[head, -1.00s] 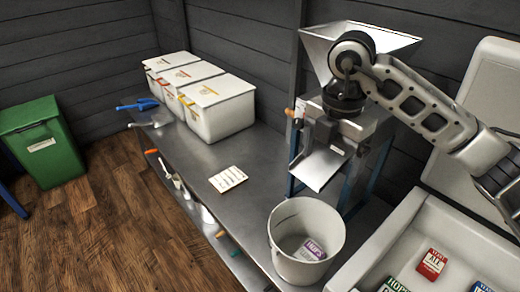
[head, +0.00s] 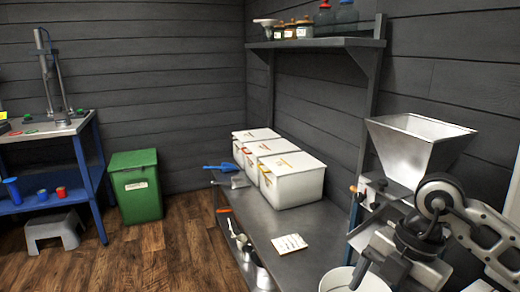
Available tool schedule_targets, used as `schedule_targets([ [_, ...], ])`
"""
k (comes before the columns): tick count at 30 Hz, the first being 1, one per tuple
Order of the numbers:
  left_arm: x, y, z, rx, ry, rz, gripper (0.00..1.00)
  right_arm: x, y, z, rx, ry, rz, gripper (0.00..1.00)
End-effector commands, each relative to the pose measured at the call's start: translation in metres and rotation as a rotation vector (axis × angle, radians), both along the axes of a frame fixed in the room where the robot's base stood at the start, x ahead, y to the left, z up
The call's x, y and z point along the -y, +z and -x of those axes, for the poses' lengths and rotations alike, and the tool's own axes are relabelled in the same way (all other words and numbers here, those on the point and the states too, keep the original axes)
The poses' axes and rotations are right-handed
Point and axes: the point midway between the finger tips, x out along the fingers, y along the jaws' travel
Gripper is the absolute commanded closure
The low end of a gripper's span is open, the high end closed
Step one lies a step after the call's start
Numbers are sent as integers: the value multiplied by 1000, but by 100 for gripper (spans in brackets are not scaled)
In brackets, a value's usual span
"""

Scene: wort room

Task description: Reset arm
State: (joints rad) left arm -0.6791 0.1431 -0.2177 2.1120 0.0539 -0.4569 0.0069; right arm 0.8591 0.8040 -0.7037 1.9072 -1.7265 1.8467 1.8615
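My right arm comes in from the right edge in front of the mill. Its gripper (head: 374,272) points down and left, low in the picture near the white bucket (head: 350,281). The fingers are partly cut off and blend with the mill's parts, so I cannot tell whether they are open or hold anything. The grain mill (head: 412,150) with its metal hopper stands behind the arm. My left gripper is not in view.
The metal bench (head: 287,222) carries three lidded white bins (head: 292,186), a blue scoop (head: 222,168) and a label card (head: 290,243). A shelf (head: 318,43) with jars hangs above. A green bin (head: 136,190), grey step stool (head: 55,230) and blue-framed table (head: 88,170) stand left.

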Motion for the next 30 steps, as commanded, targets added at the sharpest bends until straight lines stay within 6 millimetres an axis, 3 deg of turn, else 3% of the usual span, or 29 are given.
schedule_targets([
  [5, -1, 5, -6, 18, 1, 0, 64, -53, -13, 20, -26, 144, -259, 13],
  [9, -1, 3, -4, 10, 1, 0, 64, -107, -11, 44, -29, 248, -574, 13],
  [11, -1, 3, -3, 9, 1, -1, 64, -136, -3, 57, -20, 274, -778, 13],
  [13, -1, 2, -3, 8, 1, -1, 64, -168, 17, 68, 17, 250, -1068, 13],
  [15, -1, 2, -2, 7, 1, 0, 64, -186, 42, 68, 91, 132, -1362, 13],
  [18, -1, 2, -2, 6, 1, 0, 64, -181, 63, 45, 231, -199, -1664, 13],
  [20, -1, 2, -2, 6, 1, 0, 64, -164, 56, 25, 314, -463, -1748, 13],
  [22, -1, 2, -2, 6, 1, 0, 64, -137, 28, 7, 387, -808, -1738, 13],
  [24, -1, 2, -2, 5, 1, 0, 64, -109, -19, 0, 417, -1133, -1625, 13],
  [26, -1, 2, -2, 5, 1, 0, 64, -91, -60, 6, 408, -1342, -1491, 13],
  [27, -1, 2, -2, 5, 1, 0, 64, -82, -86, 15, 387, -1454, -1396, 13],
  [30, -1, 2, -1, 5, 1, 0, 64, -68, -141, 45, 308, -1649, -1172, 13],
])
